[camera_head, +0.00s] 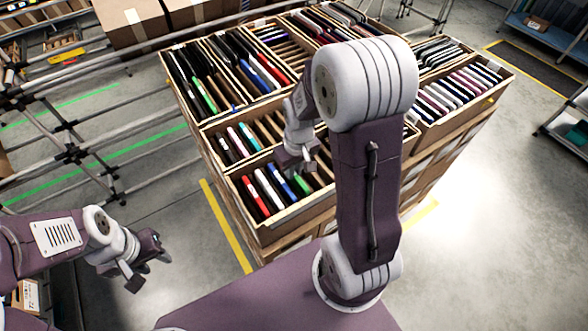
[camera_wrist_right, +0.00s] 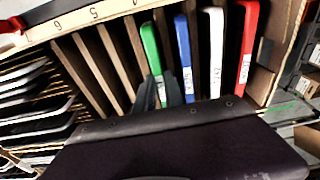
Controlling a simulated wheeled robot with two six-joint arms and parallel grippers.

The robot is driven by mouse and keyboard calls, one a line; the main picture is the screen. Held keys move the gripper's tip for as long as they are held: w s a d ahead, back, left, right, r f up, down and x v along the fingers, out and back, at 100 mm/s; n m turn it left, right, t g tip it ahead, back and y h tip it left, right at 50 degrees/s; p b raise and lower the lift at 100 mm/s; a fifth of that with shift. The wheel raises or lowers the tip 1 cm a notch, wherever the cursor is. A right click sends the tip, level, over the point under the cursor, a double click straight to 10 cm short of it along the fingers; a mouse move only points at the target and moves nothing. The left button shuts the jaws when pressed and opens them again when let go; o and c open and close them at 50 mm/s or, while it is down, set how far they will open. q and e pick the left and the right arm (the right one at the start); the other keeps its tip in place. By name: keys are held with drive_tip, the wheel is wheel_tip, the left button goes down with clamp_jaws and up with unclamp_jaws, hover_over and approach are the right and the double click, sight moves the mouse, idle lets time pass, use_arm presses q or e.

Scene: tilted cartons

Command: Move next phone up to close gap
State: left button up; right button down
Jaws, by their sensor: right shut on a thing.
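My right gripper (camera_head: 298,170) reaches down into the front carton (camera_head: 262,222). In the right wrist view its dark fingers (camera_wrist_right: 160,92) are shut on the lower end of a green phone (camera_wrist_right: 150,48). A blue phone (camera_wrist_right: 183,42), a white phone (camera_wrist_right: 214,45) and a red phone (camera_wrist_right: 246,45) stand in slots on one side of it. On the other side, slots between brown dividers (camera_wrist_right: 95,62) are empty. My arm partly hides this carton in the head view. My left gripper (camera_head: 147,262) is open and empty, away from the cartons.
Other cartons with phones stand behind, including one with green and dark phones (camera_head: 205,85) and one with pale phones (camera_head: 455,92). Numbers mark the carton rim (camera_wrist_right: 95,14). Metal rails (camera_head: 95,70) run at the left.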

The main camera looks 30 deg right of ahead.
drive_tip(key=shift+d, duration=0.1)
drive_tip(key=shift+f, duration=0.3)
idle(0.3)
drive_tip(key=c, duration=1.3)
unclamp_jaws()
drive_tip(key=shift+c, duration=0.2)
drive_tip(key=r, duration=0.6)
drive_tip(key=s+r+b, duration=0.1)
drive_tip(key=r, duration=0.2)
drive_tip(key=shift+s, duration=0.1)
